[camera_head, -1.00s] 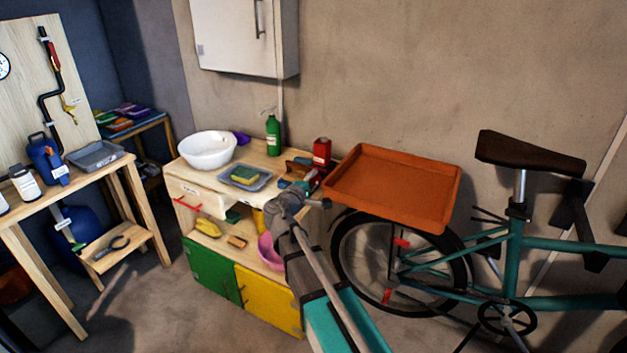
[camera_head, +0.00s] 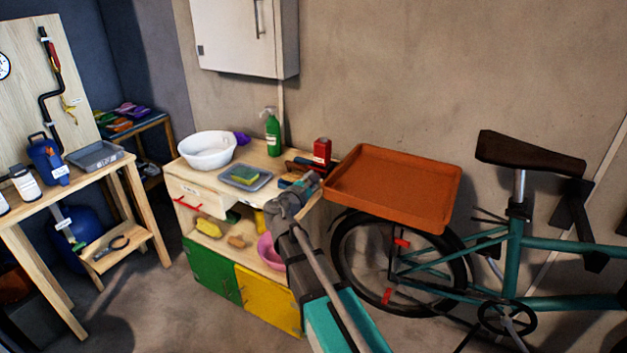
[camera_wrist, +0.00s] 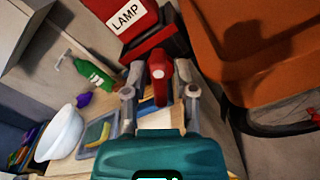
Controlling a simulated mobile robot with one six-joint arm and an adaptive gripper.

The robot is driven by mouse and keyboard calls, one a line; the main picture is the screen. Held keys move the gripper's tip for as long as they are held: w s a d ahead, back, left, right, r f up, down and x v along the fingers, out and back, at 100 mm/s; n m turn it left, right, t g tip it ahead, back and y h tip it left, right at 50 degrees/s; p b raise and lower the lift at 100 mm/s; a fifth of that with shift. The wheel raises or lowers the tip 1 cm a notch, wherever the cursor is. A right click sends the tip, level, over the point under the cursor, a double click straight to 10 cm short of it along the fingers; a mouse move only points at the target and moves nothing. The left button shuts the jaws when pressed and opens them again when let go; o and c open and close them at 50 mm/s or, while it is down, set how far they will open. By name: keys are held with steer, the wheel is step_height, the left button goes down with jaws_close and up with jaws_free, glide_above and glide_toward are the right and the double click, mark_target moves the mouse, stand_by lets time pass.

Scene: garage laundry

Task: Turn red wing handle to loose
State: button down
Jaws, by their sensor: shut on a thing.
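A red wing handle (camera_wrist: 158,88) with a pale round spot on its end shows between the fingers in the wrist view. My gripper (camera_wrist: 158,70) is shut on it, one finger on each side. In the head view my gripper (camera_head: 312,179) reaches the right back part of the wooden bench, just in front of the red lamp box (camera_head: 322,151). The handle is hidden there by my arm, and no loose marking is legible.
The orange tray (camera_head: 440,205) is close on the right, above the bicycle wheel. A green spray bottle (camera_head: 273,135), a white bowl (camera_head: 207,152) and a grey tray with a sponge (camera_head: 232,184) stand on the bench to the left. A wall cabinet (camera_head: 240,40) hangs above.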

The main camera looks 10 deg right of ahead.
steer(key=n, duration=0.6)
steer(key=shift+s+n, duration=0.1)
steer(key=shift+n, duration=0.2)
stand_by(0.4)
steer(key=c, duration=0.7)
jaws_free()
steer(key=shift+a, duration=0.1)
steer(key=shift+v, duration=5.9)
